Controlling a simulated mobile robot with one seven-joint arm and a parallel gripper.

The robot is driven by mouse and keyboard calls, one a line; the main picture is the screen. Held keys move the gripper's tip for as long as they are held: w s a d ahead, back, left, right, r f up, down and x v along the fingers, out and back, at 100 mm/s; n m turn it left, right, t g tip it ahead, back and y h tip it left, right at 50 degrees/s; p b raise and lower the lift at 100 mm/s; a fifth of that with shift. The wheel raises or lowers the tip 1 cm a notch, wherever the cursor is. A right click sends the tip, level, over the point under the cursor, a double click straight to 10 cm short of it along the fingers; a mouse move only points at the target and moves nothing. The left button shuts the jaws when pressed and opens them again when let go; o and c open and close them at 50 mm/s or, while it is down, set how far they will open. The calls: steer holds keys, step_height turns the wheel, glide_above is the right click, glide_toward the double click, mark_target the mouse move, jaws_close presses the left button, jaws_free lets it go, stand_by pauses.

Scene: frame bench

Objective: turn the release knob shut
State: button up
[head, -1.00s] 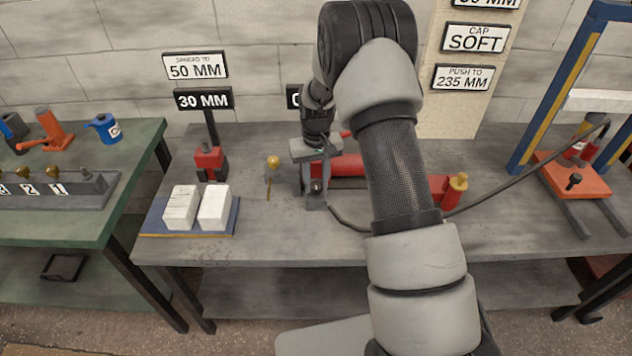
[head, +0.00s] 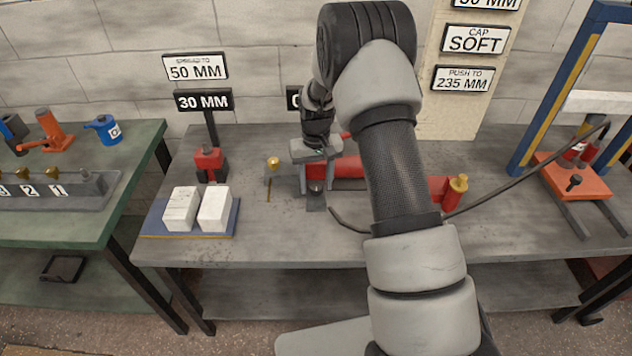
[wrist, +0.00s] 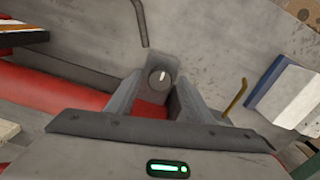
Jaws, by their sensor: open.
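The release knob (wrist: 157,80) is a small round dark knob with a white mark, on a grey block at the end of the red pump (wrist: 55,92). In the wrist view it shows between the two fingers of my gripper (wrist: 155,90), which is open. The white mark points nearly up and down in that view. In the head view my gripper (head: 316,180) points down, with a finger on either side of the knob (head: 316,187). I cannot tell whether the fingers touch it. The red pump body (head: 350,168) lies on the grey bench, partly hidden behind my arm.
A dark hose (head: 510,182) runs from near the block to the press (head: 572,172) at right. A brass-topped post (head: 273,164) and a blue tray (head: 234,222) with two white blocks stand left of the gripper. The bench front (head: 270,240) is clear.

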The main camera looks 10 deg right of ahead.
mark_target(316, 186)
step_height(316, 186, up, 17)
steer(key=p, duration=0.1)
steer(key=shift+r, duration=0.2)
stand_by(0.4)
